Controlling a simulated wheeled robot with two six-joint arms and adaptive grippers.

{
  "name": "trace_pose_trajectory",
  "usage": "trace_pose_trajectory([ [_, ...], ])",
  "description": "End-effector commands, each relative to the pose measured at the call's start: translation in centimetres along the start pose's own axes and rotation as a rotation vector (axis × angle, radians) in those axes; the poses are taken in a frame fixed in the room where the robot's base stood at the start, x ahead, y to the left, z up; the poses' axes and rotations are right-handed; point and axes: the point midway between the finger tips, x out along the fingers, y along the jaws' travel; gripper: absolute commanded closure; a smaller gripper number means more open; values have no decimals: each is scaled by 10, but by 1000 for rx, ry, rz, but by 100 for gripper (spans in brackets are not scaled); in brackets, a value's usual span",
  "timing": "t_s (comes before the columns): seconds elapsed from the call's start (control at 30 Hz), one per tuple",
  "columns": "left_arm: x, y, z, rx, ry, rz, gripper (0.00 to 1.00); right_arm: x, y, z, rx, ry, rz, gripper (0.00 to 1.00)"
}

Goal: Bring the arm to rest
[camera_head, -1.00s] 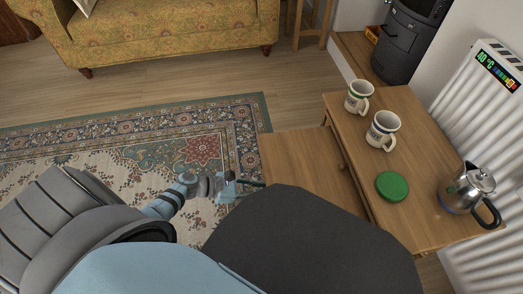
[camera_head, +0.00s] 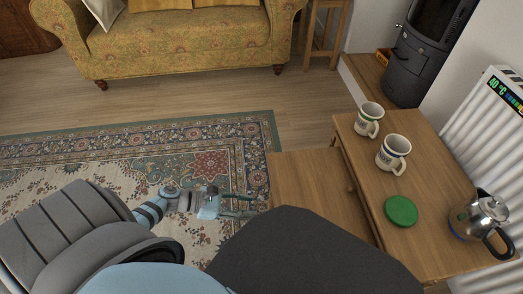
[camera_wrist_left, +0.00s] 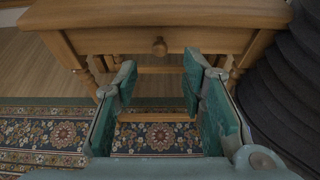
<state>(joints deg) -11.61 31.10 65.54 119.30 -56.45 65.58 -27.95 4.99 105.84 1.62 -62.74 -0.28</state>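My left gripper (camera_head: 240,205) is over the patterned rug, just left of the lower wooden table surface (camera_head: 308,190) in the head view. In the left wrist view its two green-padded fingers (camera_wrist_left: 160,88) are spread apart with nothing between them. Beyond them is the wooden drawer front (camera_wrist_left: 155,42) with a round knob, which looks shut. I cannot tell the exact gap between the fingertips and the table. My right gripper is not in view.
Two mugs (camera_head: 368,119) (camera_head: 392,153), a green round item (camera_head: 400,211) and a steel kettle (camera_head: 479,216) stand on the higher wooden table (camera_head: 430,165). A radiator (camera_head: 492,125) is at right, a sofa (camera_head: 180,42) behind. The rug (camera_head: 110,150) is clear of loose objects.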

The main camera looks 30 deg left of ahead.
Motion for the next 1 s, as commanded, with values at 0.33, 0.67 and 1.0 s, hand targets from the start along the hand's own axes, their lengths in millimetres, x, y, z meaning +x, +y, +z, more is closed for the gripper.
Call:
trace_pose_trajectory([
  [0.33, -49, 0, 0, 0, -1, -1, 63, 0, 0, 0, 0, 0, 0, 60],
  [0.67, -48, 0, 0, 0, -1, -1, 63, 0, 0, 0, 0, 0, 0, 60],
  [1.0, -46, 0, 1, 2, -1, -7, 63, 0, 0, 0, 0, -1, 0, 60],
])
